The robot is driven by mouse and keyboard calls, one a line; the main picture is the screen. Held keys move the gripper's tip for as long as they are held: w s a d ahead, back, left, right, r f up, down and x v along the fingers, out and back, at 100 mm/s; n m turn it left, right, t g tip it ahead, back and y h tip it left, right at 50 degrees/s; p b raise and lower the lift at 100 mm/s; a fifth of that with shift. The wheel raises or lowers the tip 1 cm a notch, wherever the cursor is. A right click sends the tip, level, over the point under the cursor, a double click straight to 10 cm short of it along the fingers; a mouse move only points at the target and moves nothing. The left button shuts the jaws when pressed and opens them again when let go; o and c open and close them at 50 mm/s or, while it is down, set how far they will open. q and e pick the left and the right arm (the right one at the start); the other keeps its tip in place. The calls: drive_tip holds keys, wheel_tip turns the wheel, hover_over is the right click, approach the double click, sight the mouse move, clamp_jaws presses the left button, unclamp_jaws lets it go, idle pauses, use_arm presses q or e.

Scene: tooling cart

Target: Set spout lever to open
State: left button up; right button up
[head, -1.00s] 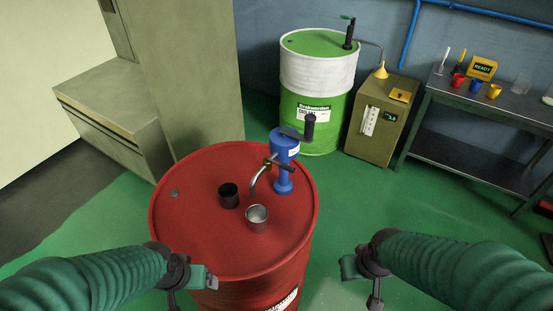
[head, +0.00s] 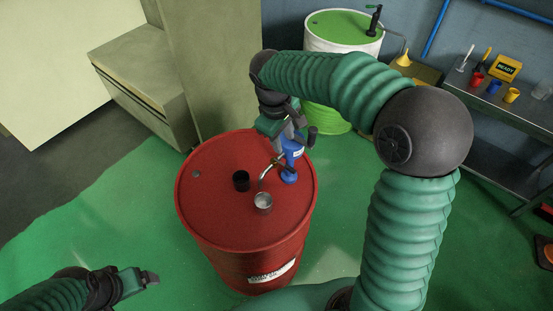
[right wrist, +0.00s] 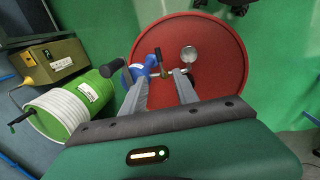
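A blue hand pump (head: 290,178) stands on the red drum (head: 215,205); it also shows in the right wrist view (right wrist: 137,72). Its curved metal spout (head: 264,175) points toward a metal cup (head: 263,204). The small brownish spout lever (right wrist: 158,62) sits on the spout, ahead of the gap between my right fingers in the right wrist view. My right gripper (head: 283,143) is above the pump, its two fingers (right wrist: 160,78) apart with nothing between them. It partly hides the pump's top in the head view. My left gripper (head: 148,278) is low at the left, away from the drum; its finger gap is unclear.
The pump's black crank handle (right wrist: 113,67) sticks out close to my right fingers. A green and white drum (head: 342,35) and a workbench (head: 490,95) stand behind. Green floor is clear around the red drum.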

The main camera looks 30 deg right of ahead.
sight(291, 169)
drive_tip(key=x, duration=0.5)
drive_tip(key=p+x, duration=0.1)
drive_tip(key=x, duration=0.4)
drive_tip(key=d+p+x, duration=0.1)
drive_tip(key=x, duration=0.4)
drive_tip(key=shift+f, duration=0.6)
drive_tip(key=shift+a, duration=0.35)
drive_tip(key=c, duration=0.4)
drive_tip(key=shift+d, duration=0.2)
clamp_jaws()
use_arm(q)
drive_tip(key=shift+d+r, duration=0.2)
drive_tip(key=shift+r, duration=1)
use_arm(e)
drive_tip(key=shift+s, duration=0.1)
